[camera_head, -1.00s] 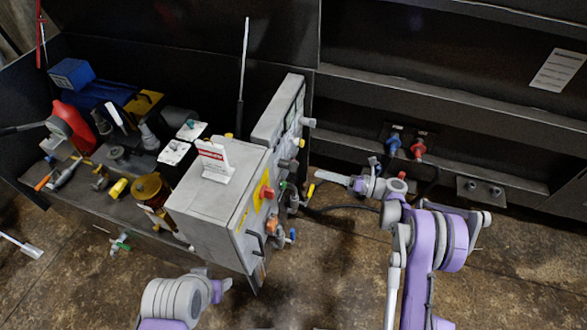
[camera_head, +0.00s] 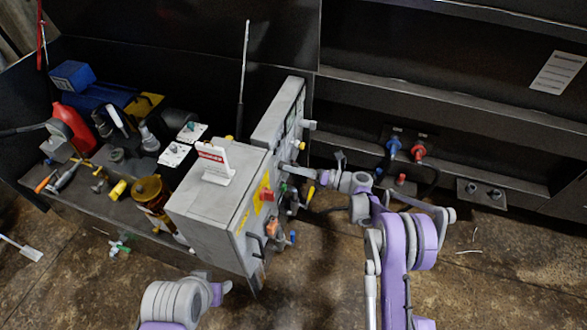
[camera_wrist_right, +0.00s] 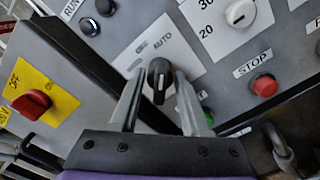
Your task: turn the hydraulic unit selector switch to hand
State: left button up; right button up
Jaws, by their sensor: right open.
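The selector switch (camera_wrist_right: 159,78) is a black knob on a pale plate with the word AUTO at its upper right, in the right wrist view. A white mark shows on the knob; the HAND label cannot be made out. My right gripper (camera_wrist_right: 160,84) is open, with one finger on each side of the knob. I cannot tell whether either finger touches it.
A red switch on a yellow plate (camera_wrist_right: 60,88) is at the left of the wrist view. A red STOP button (camera_wrist_right: 264,86) and a white dial (camera_wrist_right: 240,13) are to the right. Pump gear crowds the bench left of the box. The floor (camera_head: 500,270) at right is open.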

grip_shut()
jog(key=shift+f+n+b, duration=0.1)
jog(key=shift+n+b, duration=0.8)
jog(key=shift+n, duration=0.4)
jog(key=n+b, duration=0.1)
jog(key=n, duration=0.2)
jog(key=shift+n+b, duration=0.3)
jog(key=shift+b, duration=0.1)
jog(key=n+b, duration=0.1)
jog(key=n, duration=0.1)
jog(key=shift+n, duration=0.3)
jog(key=n, duration=0.3)
jog(key=shift+n+b, duration=0.3)
jog(key=shift+b, duration=0.1)
jog(key=n, duration=0.5)
jog(key=shift+b, duration=0.35)
jog(key=shift+n, duration=0.4)
